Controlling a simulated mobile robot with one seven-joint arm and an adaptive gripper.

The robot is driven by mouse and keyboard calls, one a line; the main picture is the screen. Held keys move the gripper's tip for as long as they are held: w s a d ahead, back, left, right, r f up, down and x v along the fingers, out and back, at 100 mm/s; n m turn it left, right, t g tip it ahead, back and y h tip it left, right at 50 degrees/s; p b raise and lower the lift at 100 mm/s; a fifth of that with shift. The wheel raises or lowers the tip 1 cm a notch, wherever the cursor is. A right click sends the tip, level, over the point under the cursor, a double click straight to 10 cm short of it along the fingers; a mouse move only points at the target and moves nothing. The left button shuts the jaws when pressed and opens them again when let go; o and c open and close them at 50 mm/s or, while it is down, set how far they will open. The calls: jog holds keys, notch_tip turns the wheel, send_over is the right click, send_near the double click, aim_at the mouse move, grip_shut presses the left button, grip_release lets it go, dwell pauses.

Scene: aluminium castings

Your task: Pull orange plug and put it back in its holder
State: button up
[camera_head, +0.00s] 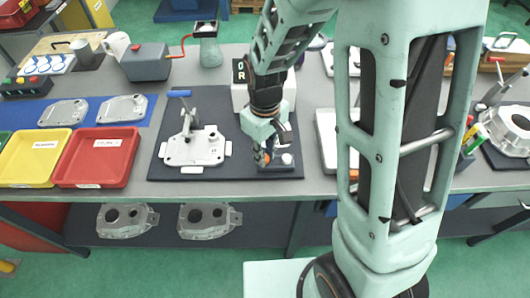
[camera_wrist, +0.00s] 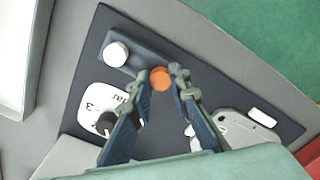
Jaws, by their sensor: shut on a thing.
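The orange plug (camera_wrist: 160,78) is a round orange disc between my gripper's fingertips in the wrist view. My gripper (camera_wrist: 162,84) is shut on it, with one blue-grey finger on each side. In the head view my gripper (camera_head: 265,156) points down over the right part of the dark mat. The holder is a dark block (camera_wrist: 133,68) that also shows in the head view (camera_head: 272,168). A white knob (camera_wrist: 116,55) stands at its other end, also in the head view (camera_head: 287,159). I cannot tell whether the plug is seated or raised; its underside is hidden.
A grey casting (camera_head: 195,152) with a clamp lies on the mat (camera_head: 215,172) to the left. A white dial box (camera_wrist: 98,100) stands close beside the holder. Red (camera_head: 97,158) and yellow (camera_head: 32,157) trays are further left. My arm hides part of the bench.

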jog(key=shift+f, duration=0.15)
jog(key=o, duration=0.8)
notch_tip(320, 180, up, 12)
jog(key=shift+r, duration=0.1)
dwell(0.3)
